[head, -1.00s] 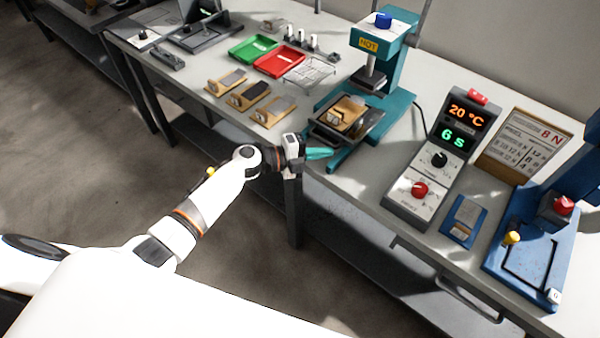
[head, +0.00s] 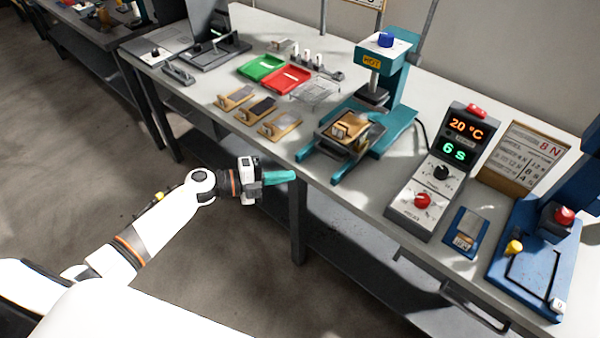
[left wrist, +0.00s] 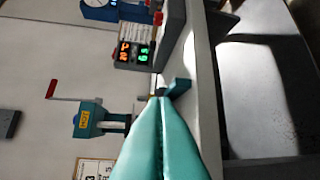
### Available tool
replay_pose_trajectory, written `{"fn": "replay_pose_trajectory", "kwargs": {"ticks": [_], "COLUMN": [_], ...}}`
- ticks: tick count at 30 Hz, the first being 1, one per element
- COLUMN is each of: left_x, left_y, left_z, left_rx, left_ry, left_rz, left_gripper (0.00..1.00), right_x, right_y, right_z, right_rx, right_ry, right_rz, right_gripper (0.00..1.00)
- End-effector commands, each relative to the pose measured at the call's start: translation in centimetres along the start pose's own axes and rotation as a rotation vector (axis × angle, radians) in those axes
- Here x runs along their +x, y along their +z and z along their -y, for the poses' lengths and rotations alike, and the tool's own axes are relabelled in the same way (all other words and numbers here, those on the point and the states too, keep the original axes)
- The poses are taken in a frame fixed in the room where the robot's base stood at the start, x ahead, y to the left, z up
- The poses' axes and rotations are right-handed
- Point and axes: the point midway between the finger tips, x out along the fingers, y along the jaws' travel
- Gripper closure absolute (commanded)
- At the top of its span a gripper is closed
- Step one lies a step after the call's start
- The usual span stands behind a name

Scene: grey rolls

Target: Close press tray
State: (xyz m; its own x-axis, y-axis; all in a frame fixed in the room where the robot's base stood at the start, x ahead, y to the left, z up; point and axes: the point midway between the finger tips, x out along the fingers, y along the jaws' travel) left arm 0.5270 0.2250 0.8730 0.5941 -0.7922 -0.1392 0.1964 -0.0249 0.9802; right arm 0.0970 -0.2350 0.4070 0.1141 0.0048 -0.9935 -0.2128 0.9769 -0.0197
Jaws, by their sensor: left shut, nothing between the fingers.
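The teal press (head: 395,75) with a "HOT" label stands at the back of the bench. Its tray (head: 364,133) sits in front of the press head, pulled out toward the bench's front edge, with a tan wooden holder (head: 347,128) on it. The press also shows sideways in the left wrist view (left wrist: 88,120). My left gripper (head: 283,177) is shut and empty, with teal fingers, in front of the bench edge and to the left of the tray, apart from it. Its fingers (left wrist: 160,125) fill the lower middle of the left wrist view. My right gripper is not in view.
A control box (head: 440,170) reading 20 °C and 6 s stands right of the press. A blue device (head: 535,270) is at the far right. Green (head: 262,68) and red (head: 287,79) trays and several wooden holders lie to the left. The floor before the bench is clear.

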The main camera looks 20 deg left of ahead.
Motion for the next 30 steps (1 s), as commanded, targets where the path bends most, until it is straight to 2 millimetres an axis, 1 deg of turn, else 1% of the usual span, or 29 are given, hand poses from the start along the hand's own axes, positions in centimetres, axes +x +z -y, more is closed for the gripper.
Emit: {"fn": "replay_pose_trajectory", "kwargs": {"ticks": [2, 4, 9, 12, 14, 17, 21, 24, 27, 30], "left_x": [0.2, 0.9, 2.4, 2.9, 3.3, 4.3, 5.6, 6.0, 6.2, 6.6], "left_y": [-0.5, -1.4, -4.8, -6.5, -7.1, -7.0, -5.1, -3.5, -2.6, -2.5], "left_z": [-1.1, -3.2, -9.5, -11.3, -11.3, -10.2, -7.5, -6.0, -5.2, -4.8], "left_rx": [0.019, 0.048, 0.09, 0.062, 0.032, -0.016, -0.05, -0.053, -0.049, -0.05], "left_ry": [0.042, 0.114, 0.299, 0.302, 0.257, 0.12, -0.112, -0.239, -0.309, -0.334], "left_rz": [-0.029, -0.086, -0.349, -0.511, -0.587, -0.659, -0.65, -0.612, -0.582, -0.571], "left_gripper": [1.0, 1.0, 1.0, 1.0, 1.0, 1.0, 1.0, 1.0, 1.0, 1.0], "right_x": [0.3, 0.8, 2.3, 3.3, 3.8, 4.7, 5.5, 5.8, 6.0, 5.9], "right_y": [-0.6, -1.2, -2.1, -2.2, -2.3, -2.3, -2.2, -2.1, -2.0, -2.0], "right_z": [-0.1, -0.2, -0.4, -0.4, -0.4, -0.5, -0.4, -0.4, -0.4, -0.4], "right_rx": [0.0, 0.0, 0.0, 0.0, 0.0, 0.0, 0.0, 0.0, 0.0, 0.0], "right_ry": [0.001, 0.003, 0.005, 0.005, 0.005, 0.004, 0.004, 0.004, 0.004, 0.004], "right_rz": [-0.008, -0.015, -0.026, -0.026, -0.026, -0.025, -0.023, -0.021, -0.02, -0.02], "right_gripper": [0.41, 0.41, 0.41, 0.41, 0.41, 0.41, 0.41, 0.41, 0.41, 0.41]}}
